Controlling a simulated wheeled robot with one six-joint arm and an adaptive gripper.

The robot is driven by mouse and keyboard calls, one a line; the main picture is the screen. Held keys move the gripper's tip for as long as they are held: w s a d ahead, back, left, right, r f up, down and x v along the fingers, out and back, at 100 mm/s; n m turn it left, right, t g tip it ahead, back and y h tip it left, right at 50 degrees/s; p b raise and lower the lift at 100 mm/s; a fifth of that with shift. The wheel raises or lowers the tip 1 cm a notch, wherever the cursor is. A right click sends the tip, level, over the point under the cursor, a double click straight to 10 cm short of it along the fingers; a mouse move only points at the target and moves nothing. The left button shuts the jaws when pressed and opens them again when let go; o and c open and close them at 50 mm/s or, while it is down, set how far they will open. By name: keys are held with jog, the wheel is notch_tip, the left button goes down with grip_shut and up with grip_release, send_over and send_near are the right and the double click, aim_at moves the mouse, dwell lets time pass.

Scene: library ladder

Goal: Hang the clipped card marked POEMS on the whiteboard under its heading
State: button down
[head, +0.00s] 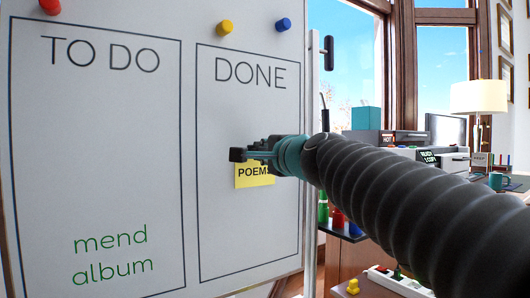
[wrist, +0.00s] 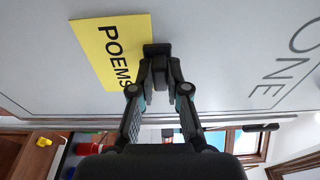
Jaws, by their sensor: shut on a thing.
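The yellow card marked POEMS (head: 255,175) hangs just below my gripper (head: 245,154), in front of the DONE column of the whiteboard (head: 230,235). The DONE heading (head: 250,73) is above it. In the wrist view my gripper (wrist: 158,72) is shut at the edge of the card (wrist: 105,45), with a dark block, seemingly its clip (wrist: 157,48), at the fingertips. The card is close to the board; I cannot tell whether it touches. My gripper and arm hide part of the card in the head view.
The TO DO column (head: 100,54) with green "mend album" writing (head: 110,257) is on the left. Red, yellow (head: 224,27) and blue (head: 284,24) magnets sit along the top. A desk with a lamp (head: 478,98) stands at the right. The DONE column's lower part is clear.

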jog(key=c, duration=1.1)
grip_release()
jog(key=v, duration=1.2)
jog(key=s+d+f+n+g+h+p, duration=0.1)
jog(key=s+f+n+g, duration=0.15)
jog(key=f, duration=0.45)
jog(key=s+f+n+g+h, duration=0.1)
jog(key=f+n+g, duration=0.1)
jog(key=f+n, duration=0.35)
jog(key=s+d+f+n+g+h+p, duration=0.1)
jog(key=f+n+g, duration=0.1)
jog(key=f, duration=0.7)
jog(key=shift+s+d+f+n+g+h+p, duration=0.5)
jog(key=shift+s+d+f+g+h+p, duration=0.4)
jog(key=shift+s+d+f, duration=1.05)
jog(key=shift+s+d+f+n+g+h+p, duration=0.6)
jog(key=shift+s+d+f+p, duration=0.75)
jog(key=shift+s+f, duration=0.9)
jog(key=shift+s+d+f+n+g+h+p, duration=0.4)
jog(key=shift+s+d+f+g+h+p, duration=0.35)
jog(key=shift+s+d+f, duration=1.45)
